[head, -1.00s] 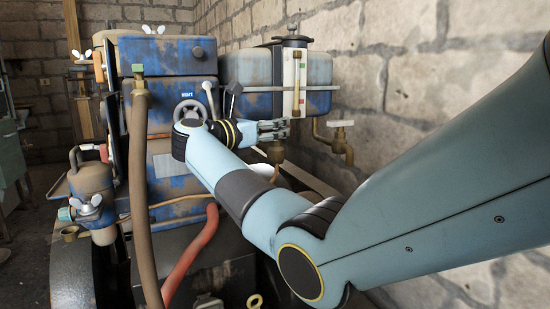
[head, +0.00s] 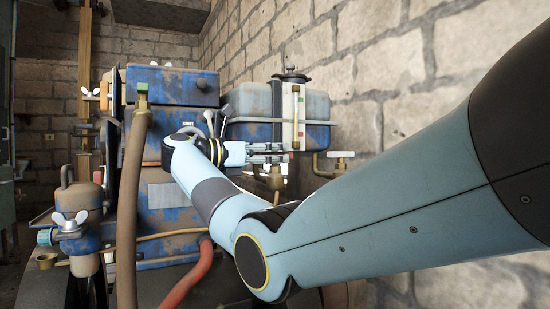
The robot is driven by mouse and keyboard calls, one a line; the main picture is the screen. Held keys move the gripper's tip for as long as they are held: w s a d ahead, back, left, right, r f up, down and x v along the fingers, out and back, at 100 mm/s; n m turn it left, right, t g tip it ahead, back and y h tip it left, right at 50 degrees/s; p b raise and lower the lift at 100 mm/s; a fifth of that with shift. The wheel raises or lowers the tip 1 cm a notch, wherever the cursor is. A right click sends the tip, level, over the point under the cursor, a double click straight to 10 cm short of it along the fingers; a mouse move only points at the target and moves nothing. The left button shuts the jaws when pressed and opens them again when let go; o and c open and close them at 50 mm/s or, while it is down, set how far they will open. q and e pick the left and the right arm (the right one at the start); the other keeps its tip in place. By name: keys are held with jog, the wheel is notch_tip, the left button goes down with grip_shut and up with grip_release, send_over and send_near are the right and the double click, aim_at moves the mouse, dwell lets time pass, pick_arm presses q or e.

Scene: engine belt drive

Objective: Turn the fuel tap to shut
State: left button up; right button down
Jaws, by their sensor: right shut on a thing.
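The blue, rust-stained fuel tank (head: 252,101) stands against the stone wall, with a sight gauge (head: 299,105) on its front. A brass fitting (head: 276,178), which looks like the fuel tap's body, hangs under the tank. My right gripper (head: 286,153) reaches in from the left of the fitting, just below the tank's bottom edge. Its fingers are closed on a part at the top of this fitting, apparently the fuel tap. The fingers hide most of that part, so the handle's angle cannot be told. My left gripper is out of view.
The blue engine block (head: 165,100) with a brown hose (head: 130,200) stands left. A red hose (head: 190,278) runs below. The stone wall closes the right side.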

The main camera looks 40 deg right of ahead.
jog(key=c, duration=1.2)
grip_release()
jog(key=shift+o, duration=0.2)
jog(key=shift+a, duration=0.15)
jog(key=v, duration=1.1)
jog(key=shift+a, duration=0.35)
jog(key=shift+w, duration=0.1)
